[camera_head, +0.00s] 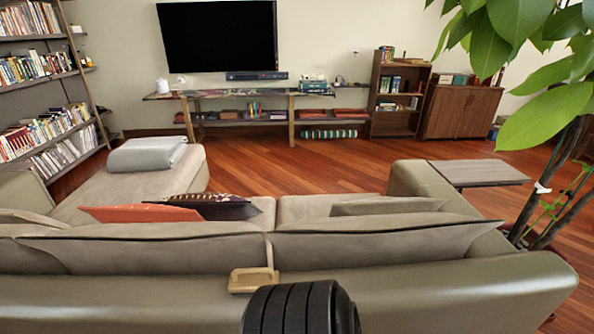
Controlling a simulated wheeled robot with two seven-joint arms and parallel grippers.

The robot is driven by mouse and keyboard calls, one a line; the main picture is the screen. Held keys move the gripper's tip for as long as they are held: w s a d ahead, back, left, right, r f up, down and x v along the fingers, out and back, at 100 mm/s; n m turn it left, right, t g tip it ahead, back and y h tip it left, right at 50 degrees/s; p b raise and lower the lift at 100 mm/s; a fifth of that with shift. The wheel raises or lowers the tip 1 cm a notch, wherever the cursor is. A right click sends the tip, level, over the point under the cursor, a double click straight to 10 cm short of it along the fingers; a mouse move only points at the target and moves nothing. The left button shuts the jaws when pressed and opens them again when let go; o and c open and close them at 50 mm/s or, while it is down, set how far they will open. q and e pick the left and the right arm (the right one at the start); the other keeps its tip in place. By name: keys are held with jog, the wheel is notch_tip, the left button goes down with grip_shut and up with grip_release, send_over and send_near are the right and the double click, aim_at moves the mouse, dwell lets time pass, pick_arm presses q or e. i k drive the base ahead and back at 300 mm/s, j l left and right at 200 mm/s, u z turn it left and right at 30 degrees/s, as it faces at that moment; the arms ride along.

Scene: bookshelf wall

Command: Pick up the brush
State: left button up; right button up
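A small light-wood object (253,280), which looks like the brush, lies on top of the back of the green-beige sofa (440,288), near the bottom middle of the head view. It has a blocky body and a thin part that rises at its right end. Its bristles cannot be made out. Neither of my grippers can be seen in this view, so their distance from the brush and their state are not shown.
The sofa back spans the front of the view, with cushions (145,213) behind it. A leafy plant (545,120) and a side table (478,173) stand right. The wooden floor (290,165) beyond is clear. A bookshelf (50,90) stands left.

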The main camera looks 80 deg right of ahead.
aim_at(243, 281)
jog(key=z, duration=2.15)
jog(key=j+z, duration=0.2)
jog(key=j, duration=0.8)
jog(key=k, duration=0.05)
